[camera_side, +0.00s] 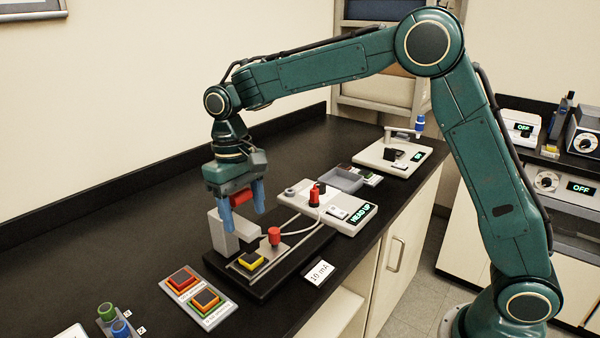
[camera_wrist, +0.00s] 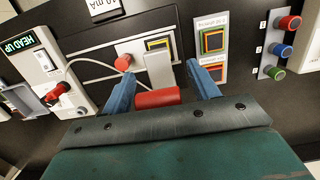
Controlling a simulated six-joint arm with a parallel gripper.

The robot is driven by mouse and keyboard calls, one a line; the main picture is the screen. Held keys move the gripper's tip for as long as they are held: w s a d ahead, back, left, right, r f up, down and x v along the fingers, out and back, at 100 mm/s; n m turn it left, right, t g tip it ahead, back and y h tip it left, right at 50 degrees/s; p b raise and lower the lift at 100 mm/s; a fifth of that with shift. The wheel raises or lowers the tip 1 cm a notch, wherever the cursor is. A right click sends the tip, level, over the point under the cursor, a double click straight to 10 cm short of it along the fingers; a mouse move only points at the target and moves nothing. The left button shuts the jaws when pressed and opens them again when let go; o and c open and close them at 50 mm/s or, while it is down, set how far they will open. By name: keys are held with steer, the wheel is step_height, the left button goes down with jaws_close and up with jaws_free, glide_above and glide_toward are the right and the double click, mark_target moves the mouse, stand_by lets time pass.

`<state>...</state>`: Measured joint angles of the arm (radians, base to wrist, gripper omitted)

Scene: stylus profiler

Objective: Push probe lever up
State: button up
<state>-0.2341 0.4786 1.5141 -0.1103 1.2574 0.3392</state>
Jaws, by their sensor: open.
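A light grey control box (camera_side: 330,209) stands right of my gripper in the side view, with a lit green display (camera_side: 363,213) reading "HEAD UP". A red lever (camera_side: 317,192) stands on this box; it also shows at the left of the wrist view (camera_wrist: 57,92). Which part is the probe lever is not labelled. My gripper (camera_side: 243,219) is open, its blue fingers pointing down over the profiler stage, near the grey upright bracket (camera_side: 222,236). A red block (camera_wrist: 158,98) shows between the fingers near the palm. My gripper is apart from the red lever.
The black stage base (camera_side: 275,275) carries a red knob (camera_side: 274,236) and a yellow-edged square sample (camera_side: 250,260). A cable runs to the control box. A button panel (camera_side: 198,295) lies in front left. A grey tray (camera_side: 341,180) and another instrument (camera_side: 392,158) stand farther back.

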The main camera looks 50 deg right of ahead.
steer(key=shift+s+d+f+t, duration=0.1)
steer(key=shift+s+f+t, duration=0.2)
steer(key=shift+t, duration=0.4)
step_height(320, 180, up, 14)
steer(key=s+d+r+t, duration=0.25)
steer(key=s+d, duration=0.55)
steer(key=s, duration=0.5)
steer(key=s+d+f+t, duration=0.3)
steer(key=s+f, duration=0.4)
steer(key=s, duration=0.5)
steer(key=shift+s+d+f, duration=0.2)
steer(key=shift+s+d, duration=0.1)
steer(key=shift+d, duration=0.05)
stand_by(0.6)
stand_by(0.3)
steer(key=shift+s+d+f, duration=0.15)
steer(key=shift+s+f, duration=0.45)
steer(key=shift+s, duration=0.05)
